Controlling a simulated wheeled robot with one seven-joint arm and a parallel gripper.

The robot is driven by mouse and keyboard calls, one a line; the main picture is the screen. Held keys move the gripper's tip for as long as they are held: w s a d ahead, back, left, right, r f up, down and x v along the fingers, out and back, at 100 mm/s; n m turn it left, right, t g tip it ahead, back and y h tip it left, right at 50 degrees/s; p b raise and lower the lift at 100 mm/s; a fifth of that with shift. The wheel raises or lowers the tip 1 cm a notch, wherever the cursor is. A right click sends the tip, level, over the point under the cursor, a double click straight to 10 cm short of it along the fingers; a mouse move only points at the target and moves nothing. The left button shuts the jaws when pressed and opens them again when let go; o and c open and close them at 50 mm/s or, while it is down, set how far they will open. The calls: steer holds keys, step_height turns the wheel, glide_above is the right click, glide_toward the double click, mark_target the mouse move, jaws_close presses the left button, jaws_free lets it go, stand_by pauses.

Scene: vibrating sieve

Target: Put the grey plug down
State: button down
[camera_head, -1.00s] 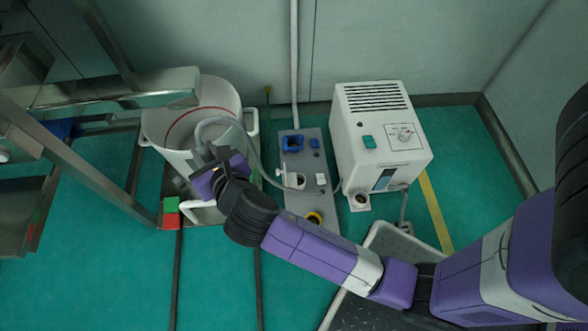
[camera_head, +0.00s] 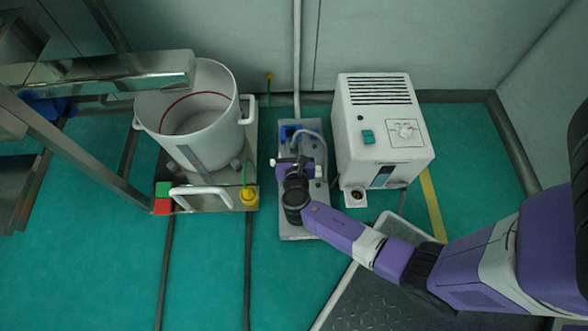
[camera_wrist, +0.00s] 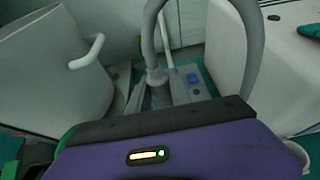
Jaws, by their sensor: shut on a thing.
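The grey plug (camera_wrist: 156,77) shows in part in the wrist view, at the end of a grey cable (camera_wrist: 248,45) that arches over my gripper. My gripper (camera_head: 294,162) is shut on the plug and is over the grey socket board (camera_head: 288,228) in the head view. The gripper and wrist hide most of the plug and the middle of the board there. I cannot tell whether the plug touches the board.
A white pot (camera_head: 200,130) stands on a metal base left of the board, with a yellow plug (camera_head: 249,198) at its front corner. A white control box (camera_head: 385,130) stands close on the right. Green floor (camera_head: 200,270) is open in front of the pot.

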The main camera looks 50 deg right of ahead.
step_height(320, 180, down, 14)
steer(key=b, duration=0.8)
steer(key=shift+r, duration=0.15)
steer(key=shift+f+b, duration=0.3)
steer(key=shift+b, duration=0.1)
steer(key=c, duration=1.6)
jaws_free()
steer(key=o, duration=0.4)
